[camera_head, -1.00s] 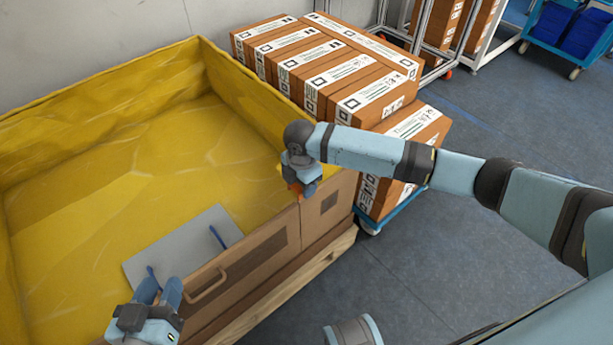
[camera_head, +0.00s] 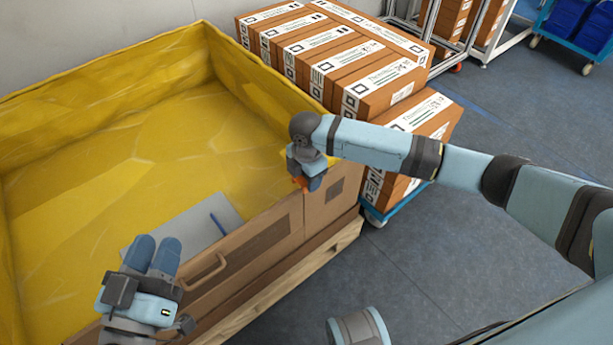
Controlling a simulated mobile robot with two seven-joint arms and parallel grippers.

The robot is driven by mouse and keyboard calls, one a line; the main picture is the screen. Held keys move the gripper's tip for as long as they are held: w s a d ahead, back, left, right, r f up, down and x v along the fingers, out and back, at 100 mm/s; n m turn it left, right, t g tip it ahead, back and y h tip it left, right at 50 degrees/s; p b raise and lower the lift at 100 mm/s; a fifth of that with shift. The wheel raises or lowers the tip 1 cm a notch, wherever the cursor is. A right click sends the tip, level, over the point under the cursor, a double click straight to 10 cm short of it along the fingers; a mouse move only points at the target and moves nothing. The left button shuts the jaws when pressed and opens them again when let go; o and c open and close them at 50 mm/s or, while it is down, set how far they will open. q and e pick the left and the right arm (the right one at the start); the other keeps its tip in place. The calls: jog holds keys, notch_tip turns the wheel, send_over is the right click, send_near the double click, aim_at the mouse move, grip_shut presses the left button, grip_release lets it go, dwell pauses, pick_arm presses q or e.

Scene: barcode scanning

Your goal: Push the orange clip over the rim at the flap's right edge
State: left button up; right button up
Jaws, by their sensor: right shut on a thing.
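The orange clip (camera_head: 299,182) is between the fingers of my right gripper (camera_head: 308,178), mostly hidden by them. My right gripper is shut on it and points down at the front wall's top rim, near the right edge of the brown flap (camera_head: 225,262). I cannot tell whether the clip touches the rim. The flap has a curved handle (camera_head: 205,272) and a dark panel. My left gripper (camera_head: 153,250) is in front of the flap's left part, its fingers a little apart with nothing visible between them.
The large box (camera_head: 110,140) has a yellow liner. A grey sheet (camera_head: 195,222) with a blue strip (camera_head: 217,224) lies inside by the front wall. Stacked brown cartons (camera_head: 345,70) stand on a blue cart behind my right arm. Open floor lies at the right.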

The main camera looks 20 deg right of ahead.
jog(key=shift+f+b, duration=0.35)
jog(key=shift+f, duration=0.25)
jog(key=shift+p, duration=0.3)
pick_arm(q)
jog(key=shift+s+d+r+t+p, duration=0.15)
jog(key=shift+r+t+p, duration=0.3)
jog(key=shift+r, duration=0.5)
pick_arm(e)
jog(key=shift+f, duration=1)
jog(key=o, duration=1)
